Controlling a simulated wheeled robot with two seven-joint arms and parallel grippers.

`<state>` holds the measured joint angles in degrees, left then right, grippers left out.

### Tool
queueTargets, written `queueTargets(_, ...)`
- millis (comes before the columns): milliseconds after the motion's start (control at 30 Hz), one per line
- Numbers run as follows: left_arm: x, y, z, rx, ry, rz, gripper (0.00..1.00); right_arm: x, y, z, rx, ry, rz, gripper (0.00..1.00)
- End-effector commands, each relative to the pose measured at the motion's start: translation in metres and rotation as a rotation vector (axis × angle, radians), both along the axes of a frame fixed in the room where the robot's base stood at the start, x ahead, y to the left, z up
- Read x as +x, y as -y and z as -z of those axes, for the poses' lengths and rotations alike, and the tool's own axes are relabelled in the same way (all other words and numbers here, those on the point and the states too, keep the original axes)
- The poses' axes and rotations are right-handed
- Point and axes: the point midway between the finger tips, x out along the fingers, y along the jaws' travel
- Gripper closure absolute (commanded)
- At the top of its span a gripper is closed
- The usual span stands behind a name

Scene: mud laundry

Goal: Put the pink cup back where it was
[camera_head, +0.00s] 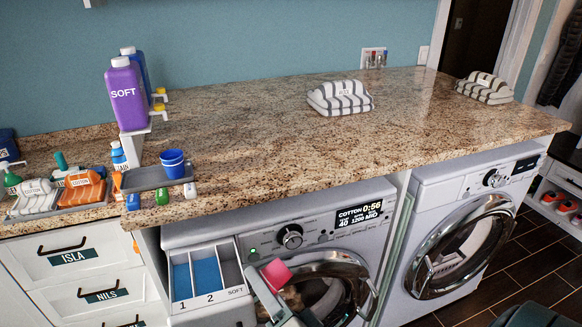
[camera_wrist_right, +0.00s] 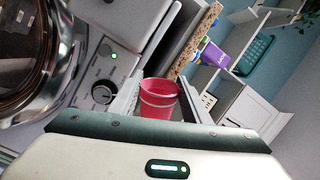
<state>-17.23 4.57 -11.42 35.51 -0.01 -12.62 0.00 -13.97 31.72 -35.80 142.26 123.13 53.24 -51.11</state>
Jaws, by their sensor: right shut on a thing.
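The pink cup (camera_head: 276,273) is in front of the washing machine, just right of the open detergent drawer, and looks tilted in the head view. My right gripper (camera_head: 268,290) is shut on it. In the right wrist view the pink cup (camera_wrist_right: 158,102) sits between the two fingers, its rim facing away from the palm; its inside cannot be made out. Blue cups (camera_head: 172,166), one in another, stand on the grey tray (camera_head: 146,182) at the counter's front edge. My left gripper is not in view.
The open drawer (camera_head: 208,277) has compartments marked 1, 2 and SOFT, with blue in 1 and 2. The round washer door (camera_head: 335,285) is close right of the cup. A purple SOFT bottle (camera_head: 125,95) stands on a white stand behind the tray.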

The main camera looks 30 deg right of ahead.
Motion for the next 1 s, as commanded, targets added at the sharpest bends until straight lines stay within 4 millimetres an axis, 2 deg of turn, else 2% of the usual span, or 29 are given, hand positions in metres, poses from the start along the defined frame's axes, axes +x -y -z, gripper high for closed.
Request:
queueTargets(267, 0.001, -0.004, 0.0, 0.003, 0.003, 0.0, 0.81, 0.001, 0.0, -0.001, 0.002, 0.001, 0.002, 0.78)
queueTargets(467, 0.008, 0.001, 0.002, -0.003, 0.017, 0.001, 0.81, 0.013, 0.009, -0.012, 0.031, 0.006, 0.037, 0.78)
queueTargets(567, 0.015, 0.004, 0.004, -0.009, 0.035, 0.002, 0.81, 0.027, 0.019, -0.024, 0.068, 0.011, 0.078, 0.78)
queueTargets(767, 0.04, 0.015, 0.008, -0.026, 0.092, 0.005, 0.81, 0.07, 0.052, -0.059, 0.22, 0.05, 0.214, 0.78)
queueTargets(900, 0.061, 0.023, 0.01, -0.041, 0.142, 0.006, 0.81, 0.096, 0.081, -0.093, 0.408, 0.096, 0.327, 0.78)
queueTargets(1000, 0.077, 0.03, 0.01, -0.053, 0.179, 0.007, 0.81, 0.108, 0.103, -0.12, 0.591, 0.147, 0.405, 0.78)
